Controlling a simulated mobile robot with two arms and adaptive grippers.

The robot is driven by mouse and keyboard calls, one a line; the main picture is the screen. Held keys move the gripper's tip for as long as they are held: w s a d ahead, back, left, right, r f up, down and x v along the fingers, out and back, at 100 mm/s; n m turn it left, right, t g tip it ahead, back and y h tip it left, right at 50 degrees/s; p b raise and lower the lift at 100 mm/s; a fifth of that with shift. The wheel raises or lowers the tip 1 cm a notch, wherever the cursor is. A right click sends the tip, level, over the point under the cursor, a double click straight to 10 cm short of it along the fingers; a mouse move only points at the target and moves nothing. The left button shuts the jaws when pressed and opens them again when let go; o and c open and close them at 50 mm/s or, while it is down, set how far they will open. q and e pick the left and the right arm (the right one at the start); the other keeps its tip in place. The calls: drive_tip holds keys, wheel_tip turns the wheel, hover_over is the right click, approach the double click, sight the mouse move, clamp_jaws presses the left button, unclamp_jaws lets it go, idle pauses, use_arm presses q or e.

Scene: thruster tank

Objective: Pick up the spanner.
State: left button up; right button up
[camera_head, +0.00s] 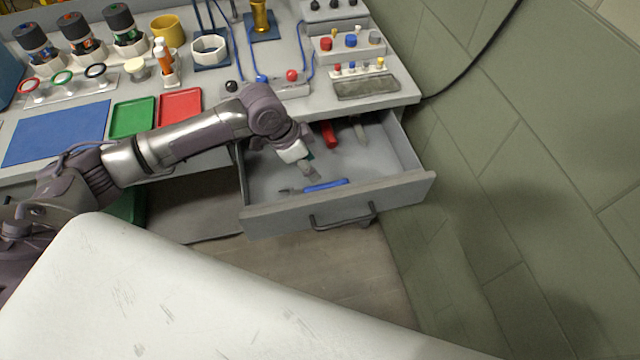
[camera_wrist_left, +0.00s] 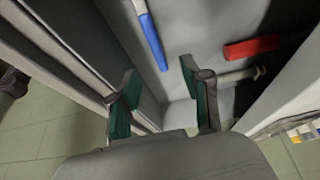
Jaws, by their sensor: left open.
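A pale metal tool (camera_head: 358,130), apparently the spanner, lies at the back right of the open drawer (camera_head: 340,212). In the left wrist view this metal tool (camera_wrist_left: 240,75) lies partly behind one finger, with its end toward the right. My left gripper (camera_head: 305,168) points down into the drawer, and its green-padded fingers (camera_wrist_left: 160,100) are apart with nothing between them. A blue-handled tool (camera_head: 326,185) lies near the drawer front, and a red-handled one (camera_head: 328,134) lies left of the metal tool. My right gripper is out of view.
The drawer walls surround the gripper, and a bar handle (camera_head: 343,220) is on its front. The grey worktop (camera_head: 215,95) above holds trays, a yellow cup (camera_head: 168,30) and several fixtures. A tiled wall (camera_head: 500,180) stands to the right.

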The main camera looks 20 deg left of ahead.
sight(326, 185)
use_arm(q)
drive_tip(key=x, duration=0.3)
drive_tip(key=shift+w+f, duration=0.15)
drive_tip(key=shift+f, duration=0.1)
drive_tip(key=f, duration=0.1)
drive_tip(key=d+f, duration=0.1)
drive_tip(key=shift+d+f+p, duration=0.1)
drive_tip(key=shift+f+p, duration=0.15)
drive_tip(key=shift+p, duration=0.05)
drive_tip(key=shift+x, duration=1.1)
drive_tip(key=shift+f, duration=0.25)
drive_tip(key=shift+c, duration=0.7)
clamp_jaws()
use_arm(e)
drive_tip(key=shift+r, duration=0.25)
